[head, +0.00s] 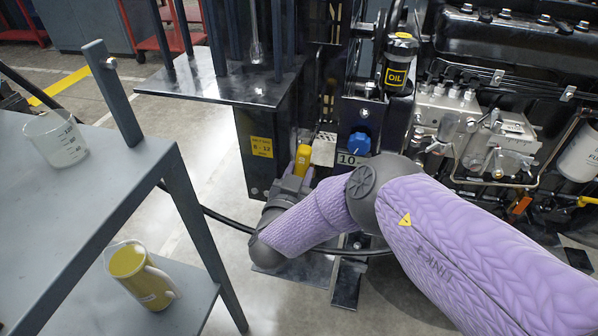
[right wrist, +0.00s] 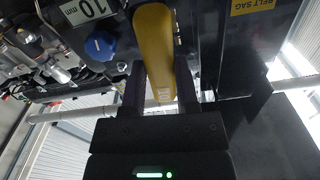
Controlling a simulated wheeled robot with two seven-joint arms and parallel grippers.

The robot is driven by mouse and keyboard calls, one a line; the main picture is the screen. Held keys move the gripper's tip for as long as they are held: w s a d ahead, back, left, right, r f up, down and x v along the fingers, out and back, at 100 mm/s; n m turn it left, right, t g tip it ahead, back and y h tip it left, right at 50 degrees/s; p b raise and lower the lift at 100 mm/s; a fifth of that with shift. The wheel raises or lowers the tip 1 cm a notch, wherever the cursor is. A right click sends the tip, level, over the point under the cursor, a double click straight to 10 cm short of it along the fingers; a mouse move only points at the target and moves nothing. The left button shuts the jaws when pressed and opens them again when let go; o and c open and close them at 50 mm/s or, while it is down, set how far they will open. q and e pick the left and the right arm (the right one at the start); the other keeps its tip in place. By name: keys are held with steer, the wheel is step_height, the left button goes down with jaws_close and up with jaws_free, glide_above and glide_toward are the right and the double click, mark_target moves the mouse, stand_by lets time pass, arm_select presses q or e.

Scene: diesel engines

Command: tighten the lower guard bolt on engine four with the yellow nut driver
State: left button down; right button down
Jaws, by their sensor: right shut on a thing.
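My right gripper (head: 296,180) is shut on the yellow nut driver (head: 303,160), low beside the dark engine stand. In the right wrist view the driver's yellow handle (right wrist: 153,50) stands between my two gripper fingers (right wrist: 160,88) and points away toward the engine. The driver's far end is hidden behind its handle, so I cannot tell whether it touches a bolt. The lower guard bolt cannot be made out in either view. My left gripper is not in view.
A belt sag plate (head: 262,147) is on the dark post at left. A grey cart (head: 95,165) carries a clear beaker (head: 55,140) and a yellow-filled jug (head: 138,276). A black hose crosses below my arm.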

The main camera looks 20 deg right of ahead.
steer(key=shift+m, duration=0.3)
steer(key=shift+s+a+p, duration=0.3)
steer(key=shift+s+p, duration=0.1)
steer(key=shift+s, duration=0.1)
